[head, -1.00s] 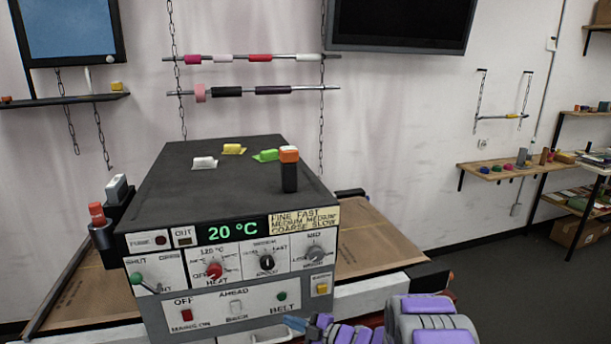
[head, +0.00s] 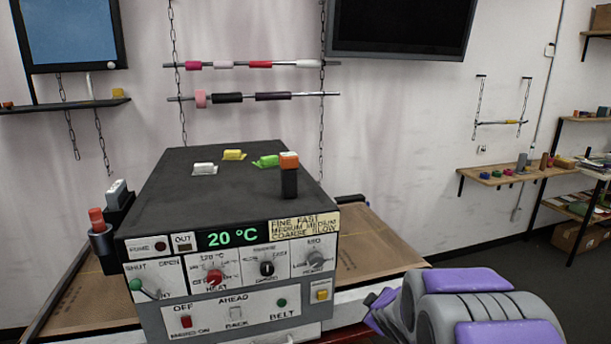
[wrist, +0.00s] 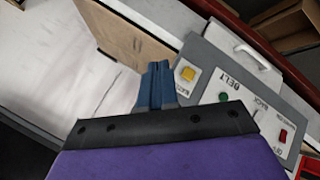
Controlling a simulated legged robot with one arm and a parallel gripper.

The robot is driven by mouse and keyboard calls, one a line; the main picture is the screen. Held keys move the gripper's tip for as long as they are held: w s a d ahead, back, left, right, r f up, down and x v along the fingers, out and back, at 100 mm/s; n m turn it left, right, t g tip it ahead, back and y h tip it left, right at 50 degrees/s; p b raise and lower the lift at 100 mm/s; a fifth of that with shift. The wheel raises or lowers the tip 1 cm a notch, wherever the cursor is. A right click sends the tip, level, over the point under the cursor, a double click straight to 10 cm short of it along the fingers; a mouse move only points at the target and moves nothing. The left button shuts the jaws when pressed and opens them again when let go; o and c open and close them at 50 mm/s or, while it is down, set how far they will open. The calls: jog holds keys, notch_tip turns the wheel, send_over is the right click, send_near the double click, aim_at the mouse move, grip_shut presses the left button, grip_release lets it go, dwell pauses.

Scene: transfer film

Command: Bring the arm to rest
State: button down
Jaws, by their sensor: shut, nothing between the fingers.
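My arm, grey with purple covers, shows at the bottom right of the head view, in front of the machine's right side. My gripper (wrist: 157,84) shows in the wrist view with its blue fingers together and nothing between them. It points toward the machine's control panel (wrist: 226,92), apart from it as far as I can see.
The dark conveyor machine (head: 230,175) stands ahead, its display reading 20 °C. Small white, yellow and green items and an orange-topped black marker (head: 289,175) are on top. A wooden shelf (head: 500,177) hangs at the right.

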jog(key=s+d+r+m+g+h, duration=0.1)
jog(key=s+d+r+m+g, duration=0.15)
jog(key=s, duration=0.75)
jog(key=s+d+r+m+g+h, duration=0.1)
jog(key=s+m+g, duration=0.25)
jog(key=s, duration=0.65)
jog(key=s+a+m+g+y, duration=0.1)
jog(key=s+a+m+g, duration=0.1)
jog(key=s, duration=1)
jog(key=s+a+m+g+y, duration=0.1)
jog(key=s+a, duration=0.4)
jog(key=s, duration=0.7)
jog(key=shift+a+r+m+g, duration=0.15)
jog(key=shift+r+m+g, duration=0.15)
jog(key=shift+m+g, duration=0.55)
jog(key=shift+n+g, duration=0.25)
